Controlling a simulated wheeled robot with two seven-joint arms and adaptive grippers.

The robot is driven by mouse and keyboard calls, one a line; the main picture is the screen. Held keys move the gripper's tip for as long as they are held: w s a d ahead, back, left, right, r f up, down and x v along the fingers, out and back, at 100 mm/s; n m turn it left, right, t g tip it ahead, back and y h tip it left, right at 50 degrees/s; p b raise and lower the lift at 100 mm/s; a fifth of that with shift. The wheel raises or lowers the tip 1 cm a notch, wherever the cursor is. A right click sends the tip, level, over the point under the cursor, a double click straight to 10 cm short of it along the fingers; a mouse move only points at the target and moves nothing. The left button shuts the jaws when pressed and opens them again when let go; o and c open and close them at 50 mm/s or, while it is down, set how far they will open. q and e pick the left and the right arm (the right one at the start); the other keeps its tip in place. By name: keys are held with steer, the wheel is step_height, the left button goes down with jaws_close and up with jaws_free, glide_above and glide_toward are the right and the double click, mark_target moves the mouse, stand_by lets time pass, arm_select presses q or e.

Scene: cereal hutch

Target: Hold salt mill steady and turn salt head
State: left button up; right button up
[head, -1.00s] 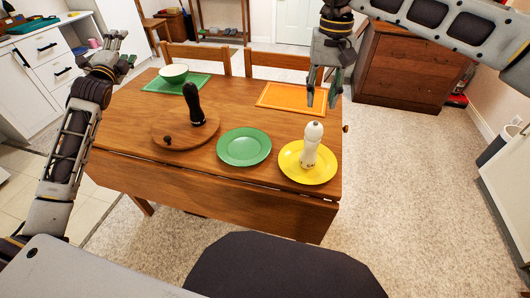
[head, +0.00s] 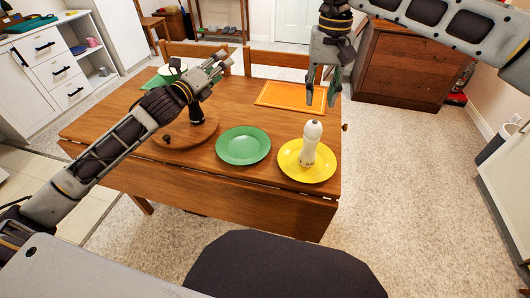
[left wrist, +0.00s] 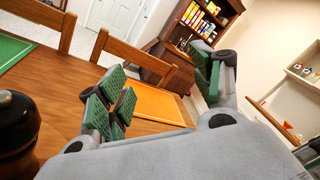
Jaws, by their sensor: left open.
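The white salt mill (head: 309,150) stands upright on the yellow plate (head: 325,174) at the table's front right. Its rounded white head (head: 313,130) is uncovered. My left gripper (head: 224,65) is open and empty above the table, left of the salt mill and over the far side of the round board. It also shows in the left wrist view (left wrist: 160,90) with its green pads apart. My right gripper (head: 321,97) hangs pointing down behind and above the salt mill, fingers apart with nothing between them.
A black mill (head: 196,115) stands on the round wooden board (head: 180,139), partly hidden by my left arm; it also shows in the left wrist view (left wrist: 17,120). A green plate (head: 243,146), orange mat (head: 290,96) and white bowl (head: 172,72) are on the table (head: 120,113).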

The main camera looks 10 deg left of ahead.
arm_select(q)
steer(key=s+d+f+m+g+h, duration=0.2)
steer(key=s+d+f+m+h, duration=0.15)
steer(key=d+m, duration=0.2)
steer(key=s+d+f+m+g+h, duration=0.1)
steer(key=s+d+f+m+h, duration=0.1)
steer(key=d+f+m+h, duration=0.3)
steer(key=m+g+h, duration=0.2)
steer(key=m+g, duration=0.4)
steer(key=m, duration=0.2)
glide_toward(304, 146)
steer(key=shift+w+a+r, duration=0.1)
steer(key=shift+w+a, duration=0.05)
steer(key=shift+a, duration=0.4)
steer(key=shift+w+a, duration=0.15)
steer(key=shift+a, duration=0.35)
steer(key=shift+s+d+f+m+h, duration=0.25)
steer(key=shift+s+f, duration=0.1)
steer(key=shift+s, duration=0.2)
steer(key=shift+w+d, duration=0.15)
steer(key=shift+x, duration=6.65)
